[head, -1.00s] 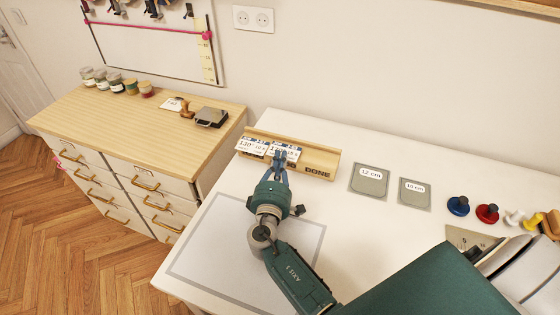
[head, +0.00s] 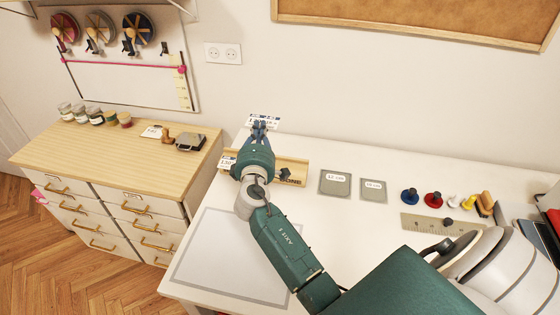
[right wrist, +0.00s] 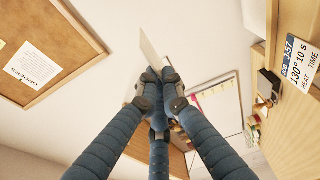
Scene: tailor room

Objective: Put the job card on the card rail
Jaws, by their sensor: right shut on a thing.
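My right gripper (head: 262,128) is shut on a white job card (head: 264,119) with blue and dark print, and holds it up above the card rail. The right wrist view shows this card (right wrist: 150,48) nearly edge-on between the fingertips (right wrist: 158,72). The wooden card rail (head: 292,167) stands at the back of the white table, partly hidden by my gripper. Another job card (head: 227,162) stands at its left end; it also shows in the right wrist view (right wrist: 299,62), printed 130° 10 s. My left gripper is not in view.
Two grey-green square plates (head: 335,183) lie right of the rail, with coloured knobs (head: 433,199) and a ruler (head: 440,223) further right. A pale mat (head: 225,260) lies in front. A wooden drawer cabinet (head: 110,150) stands at the left. The wall is close behind.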

